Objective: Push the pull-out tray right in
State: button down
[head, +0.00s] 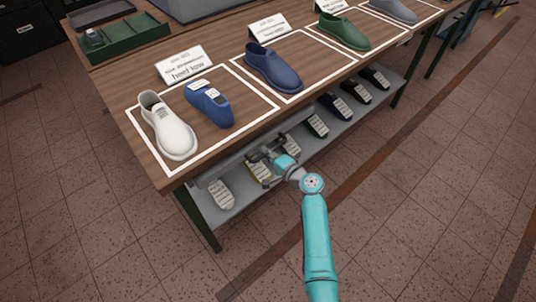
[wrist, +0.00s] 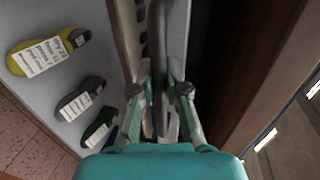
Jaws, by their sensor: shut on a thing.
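In the wrist view, a dark bar-shaped handle (wrist: 159,65) runs between my two fingers, in front of a narrow grey panel (wrist: 180,45). The panel looks like the front of the pull-out tray. My gripper (wrist: 161,108) is shut on the handle. In the head view my gripper (head: 264,154) is at the table's long front side, below the top and above the lower shelf. The tray is mostly hidden there by the table top and my gripper. How far out it stands cannot be told.
The wooden table top (head: 125,107) carries shoes and lasts in white-outlined areas with label cards. The grey lower shelf (head: 231,176) holds several labelled lasts, some close beneath my gripper. A green tray (head: 128,38) lies at the back left. The floor in front is clear.

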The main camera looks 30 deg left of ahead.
jog(key=shift+a+r, duration=0.1)
jog(key=shift+a, duration=0.05)
jog(key=c, duration=1.2)
grip_release()
jog(key=shift+a, duration=0.1)
jog(key=shift+d, duration=0.4)
jog(key=v, duration=1.1)
jog(key=shift+s+d, duration=0.1)
jog(key=shift+s, duration=0.05)
